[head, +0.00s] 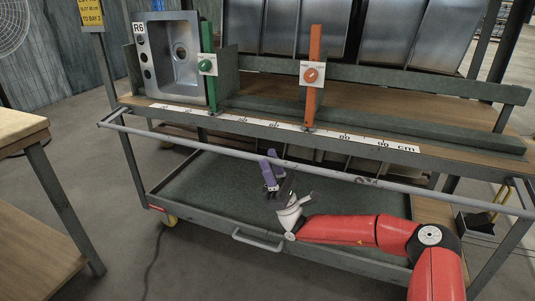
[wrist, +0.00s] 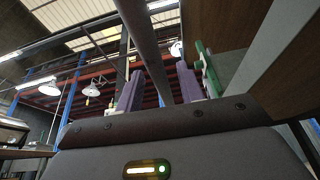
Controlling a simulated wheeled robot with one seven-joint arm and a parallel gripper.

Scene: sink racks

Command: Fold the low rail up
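The low rail (head: 200,145) is a long thin grey bar across the front of the rack cart, below the shelf edge with the cm scale. It hangs level with the cart's front and runs to the right end. My gripper (head: 271,160), with purple fingers, is at the rail left of its middle, pointing up from below. In the wrist view the rail (wrist: 143,40) runs down into the gap between the two fingers (wrist: 160,83). The fingers are apart, with space visible on both sides of the bar. How deep the bar sits between them is hard to tell.
A metal sink (head: 175,55) stands at the shelf's left, beside a green post (head: 209,85); an orange post (head: 313,75) stands further right. The cart's lower tray (head: 215,185) lies under the rail. A wooden table (head: 20,125) is at far left.

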